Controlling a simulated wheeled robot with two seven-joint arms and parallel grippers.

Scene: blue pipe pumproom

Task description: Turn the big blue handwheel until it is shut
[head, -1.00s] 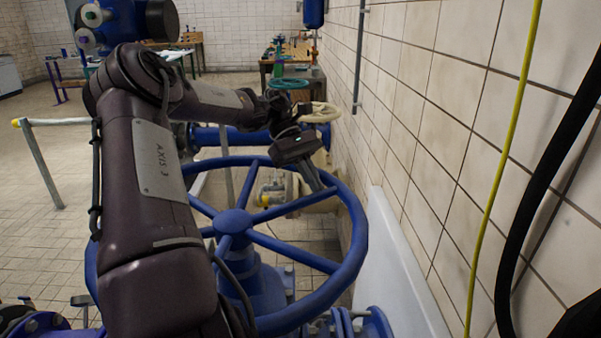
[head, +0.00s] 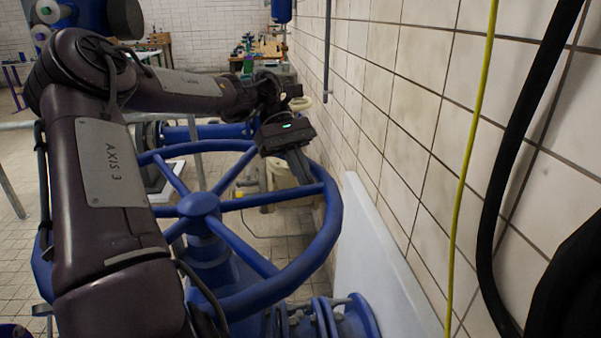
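The big blue handwheel (head: 328,232) lies nearly flat in the middle of the view, with a round hub (head: 199,205) and several spokes. My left arm covers its left part. My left gripper (head: 299,167) points down at the far right part of the rim, close to the wall side. Its dark fingers overlap the rim in the picture; I cannot tell whether they grip it or how far apart they are. My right gripper is not in view.
A tiled wall (head: 420,110) runs close along the right, with a white panel (head: 375,265) leaning low on it. A yellow hose (head: 467,160) and a black hose (head: 510,160) hang in front. Blue flanged pipework (head: 335,318) lies below the wheel. A workbench stands far back.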

